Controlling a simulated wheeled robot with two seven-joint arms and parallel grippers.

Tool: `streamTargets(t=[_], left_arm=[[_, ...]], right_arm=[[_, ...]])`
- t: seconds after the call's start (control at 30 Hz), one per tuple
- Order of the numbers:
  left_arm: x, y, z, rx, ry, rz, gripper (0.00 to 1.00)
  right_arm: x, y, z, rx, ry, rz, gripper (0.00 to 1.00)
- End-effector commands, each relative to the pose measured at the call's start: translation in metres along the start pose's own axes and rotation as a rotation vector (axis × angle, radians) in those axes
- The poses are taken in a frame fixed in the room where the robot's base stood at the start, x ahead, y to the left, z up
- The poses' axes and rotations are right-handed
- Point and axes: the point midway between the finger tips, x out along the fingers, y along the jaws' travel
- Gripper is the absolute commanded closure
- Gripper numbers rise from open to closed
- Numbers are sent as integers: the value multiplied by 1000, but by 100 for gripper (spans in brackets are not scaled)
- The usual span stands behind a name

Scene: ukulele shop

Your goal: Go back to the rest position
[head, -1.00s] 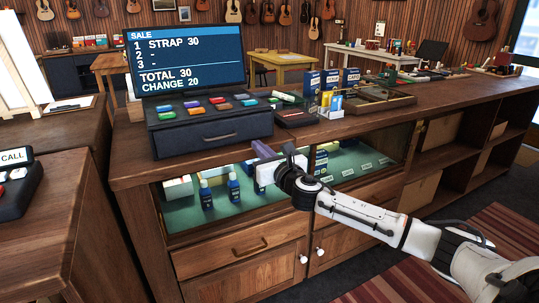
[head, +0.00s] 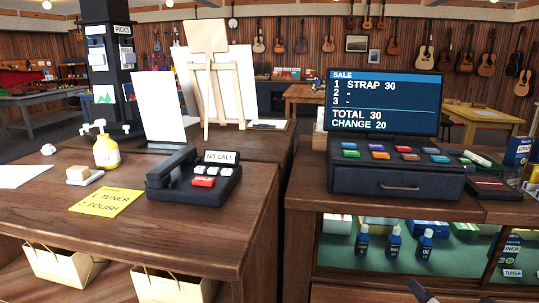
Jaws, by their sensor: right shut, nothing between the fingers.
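My right gripper (head: 422,291) shows only as dark fingertips at the bottom edge, in front of the glass display case (head: 345,262). It is shut and holds nothing; the rest of that arm is out of the frame. My left gripper is not in view. The till (head: 398,186) stands on the right counter, its drawer shut. Its screen (head: 385,103) reads STRAP 30, TOTAL 30, CHANGE 20.
On the left counter (head: 215,238) are a phone (head: 193,184) showing NO CALL, a yellow note (head: 106,202), a yellow pump bottle (head: 106,152) and an easel (head: 208,85). Paper bags (head: 66,265) sit below. A narrow gap separates the two counters.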

Motion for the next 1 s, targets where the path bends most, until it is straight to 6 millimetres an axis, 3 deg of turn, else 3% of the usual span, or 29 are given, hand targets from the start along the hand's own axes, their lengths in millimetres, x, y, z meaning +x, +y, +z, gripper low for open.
streamTargets(t=[0.03, 0.1, 0.3, 0.4, 0.5, 0.6, 0.7, 1.0], left_arm=[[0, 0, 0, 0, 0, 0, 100], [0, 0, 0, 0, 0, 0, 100], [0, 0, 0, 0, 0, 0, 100], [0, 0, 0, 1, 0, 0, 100], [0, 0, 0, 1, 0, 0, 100], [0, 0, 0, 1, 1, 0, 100], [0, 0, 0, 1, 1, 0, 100], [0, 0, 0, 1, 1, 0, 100]], right_arm=[[-12, -12, -42, 163, 66, -28, 100], [-30, -24, -91, 405, 143, -76, 100], [-104, -50, -221, 1154, 287, -307, 100], [-148, -56, -272, 1531, 297, -457, 100], [-185, -58, -308, 1848, 264, -594, 100], [-211, -58, -329, 2072, 217, -692, 100], [-224, -59, -338, 2189, 182, -744, 100], [-226, -58, -339, 2207, 177, -751, 100]])
